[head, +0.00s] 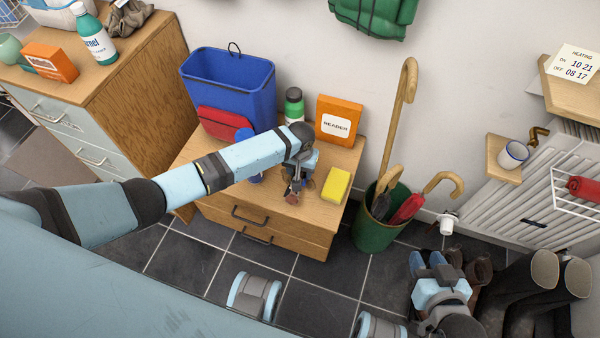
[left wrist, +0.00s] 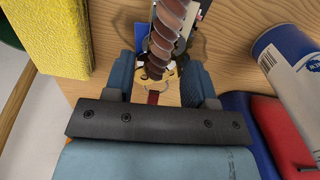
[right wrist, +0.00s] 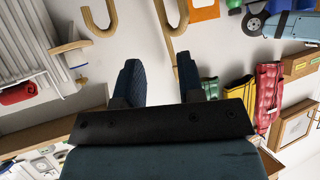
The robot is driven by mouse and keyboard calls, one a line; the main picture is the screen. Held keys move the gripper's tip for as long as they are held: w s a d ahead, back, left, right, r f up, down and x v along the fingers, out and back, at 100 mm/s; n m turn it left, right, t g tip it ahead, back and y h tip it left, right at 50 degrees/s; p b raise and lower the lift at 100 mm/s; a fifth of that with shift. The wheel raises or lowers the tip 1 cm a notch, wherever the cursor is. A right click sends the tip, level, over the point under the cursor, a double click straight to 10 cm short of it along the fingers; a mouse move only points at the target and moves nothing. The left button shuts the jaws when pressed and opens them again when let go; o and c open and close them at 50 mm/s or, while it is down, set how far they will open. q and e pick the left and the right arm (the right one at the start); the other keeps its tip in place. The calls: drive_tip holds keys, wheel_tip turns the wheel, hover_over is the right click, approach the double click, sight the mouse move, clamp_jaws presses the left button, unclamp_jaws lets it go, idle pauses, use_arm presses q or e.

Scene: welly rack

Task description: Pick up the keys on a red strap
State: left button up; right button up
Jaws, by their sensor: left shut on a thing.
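My left gripper (head: 296,188) is low over the right half of the wooden drawer unit's top (head: 330,163). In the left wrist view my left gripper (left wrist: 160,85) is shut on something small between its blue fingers. A bit of red strap (left wrist: 153,97) and brass-coloured metal, apparently keys (left wrist: 172,70), show there. A dark reddish-brown spiral piece (left wrist: 170,38) lies just beyond and partly covers them. In the head view a small dark red bit (head: 292,198) shows at the fingertips. My right gripper (right wrist: 160,78) is open and empty, facing the wall.
A yellow sponge (head: 336,185) lies close right of my left gripper. A green umbrella stand (head: 378,228) is at the right, beside boots (head: 530,285).

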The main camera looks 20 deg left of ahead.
use_arm(q)
wheel_tip(320, 180, up, 16)
drive_tip(key=p, duration=0.4)
drive_tip(key=shift+r, duration=0.2)
idle(0.6)
